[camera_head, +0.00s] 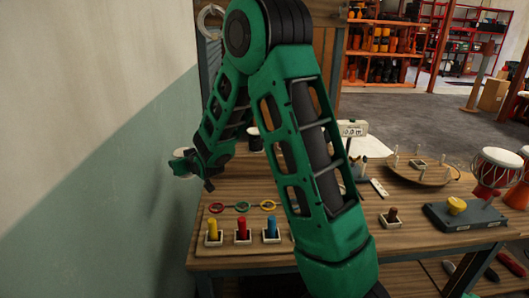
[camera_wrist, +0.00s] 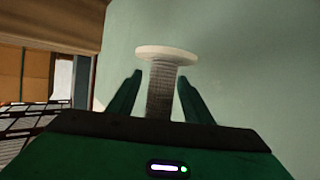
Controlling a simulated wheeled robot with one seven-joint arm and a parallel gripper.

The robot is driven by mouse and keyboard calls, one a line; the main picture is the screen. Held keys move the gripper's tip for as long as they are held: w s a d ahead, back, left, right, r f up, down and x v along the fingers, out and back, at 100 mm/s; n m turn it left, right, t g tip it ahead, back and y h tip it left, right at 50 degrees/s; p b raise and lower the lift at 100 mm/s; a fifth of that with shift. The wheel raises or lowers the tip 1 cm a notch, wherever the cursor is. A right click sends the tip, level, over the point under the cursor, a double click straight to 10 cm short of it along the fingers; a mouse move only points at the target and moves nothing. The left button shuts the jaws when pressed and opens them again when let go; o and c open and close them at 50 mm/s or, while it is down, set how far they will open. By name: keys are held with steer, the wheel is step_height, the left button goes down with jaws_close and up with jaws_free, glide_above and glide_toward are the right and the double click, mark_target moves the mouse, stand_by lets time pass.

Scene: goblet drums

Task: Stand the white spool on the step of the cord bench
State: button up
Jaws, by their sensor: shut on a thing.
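The white spool (camera_wrist: 166,55) is between the two fingers of my gripper (camera_wrist: 158,95) in the wrist view. Its wide pale flange rises above the fingertips, and its ribbed, grey-looking shaft runs down between them. The lower end is hidden behind my gripper. In the head view my gripper (camera_head: 186,166) is at the left, near the green-and-white wall, held above the table's left side, with a small white part of the spool (camera_head: 180,153) showing. I cannot tell which part of the wooden bench (camera_head: 330,235) is the step.
A board (camera_head: 240,250) at the front left holds yellow, red and blue pegs in white cups, with coloured rings behind. A round wooden tray (camera_head: 420,178) with upright pegs, a dark block (camera_head: 465,216) with a yellow knob and a drum (camera_head: 494,170) stand right. My arm hides the middle.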

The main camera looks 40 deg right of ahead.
steer(key=s+d+r+m+g+h, duration=0.1)
steer(key=s+d+r+m+h, duration=0.2)
steer(key=d, duration=0.4)
steer(key=s+d+m+g+h, duration=0.1)
steer(key=s+d+m+h, duration=0.3)
steer(key=d, duration=0.2)
steer(key=shift+n, duration=0.3)
steer(key=w+d, duration=0.3)
steer(key=w, duration=0.2)
steer(key=w+d, duration=0.3)
steer(key=w, duration=0.1)
steer(key=w+d, duration=0.3)
steer(key=w, duration=0.2)
steer(key=shift+w+d+r, duration=0.15)
steer(key=shift+w, duration=0.15)
steer(key=shift+w+d+f, duration=0.1)
steer(key=shift+w+f, duration=0.05)
steer(key=shift+f, duration=0.15)
step_height(320, 180, down, 3)
